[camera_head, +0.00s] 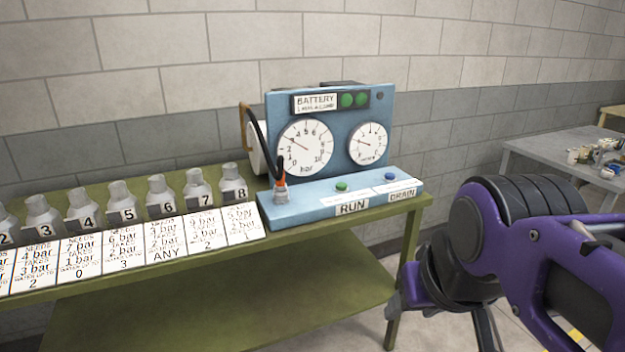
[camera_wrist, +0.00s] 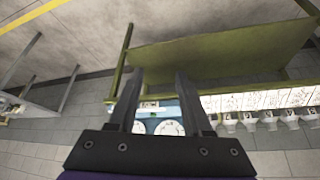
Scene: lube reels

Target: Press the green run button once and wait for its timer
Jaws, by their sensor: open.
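The green run button (camera_head: 341,186) sits on the sloped front ledge of the blue panel (camera_head: 300,208), above a RUN label (camera_head: 352,207). A blue button (camera_head: 390,176) sits to its right above a DRAIN label (camera_head: 402,194). My gripper (camera_wrist: 158,85) is open, with nothing between its fingers. In the wrist view, which is upside down, the blue panel (camera_wrist: 158,113) shows beyond and between the fingers. My arm is at the right of the head view, in front of the panel and apart from it. I cannot make out the green button in the wrist view.
A hose ends in an orange-collared fitting (camera_head: 280,190) on the ledge's left. Several numbered bottles (camera_head: 123,203) and cards line the green bench (camera_head: 420,201). A cluttered grey table (camera_head: 570,150) stands at right.

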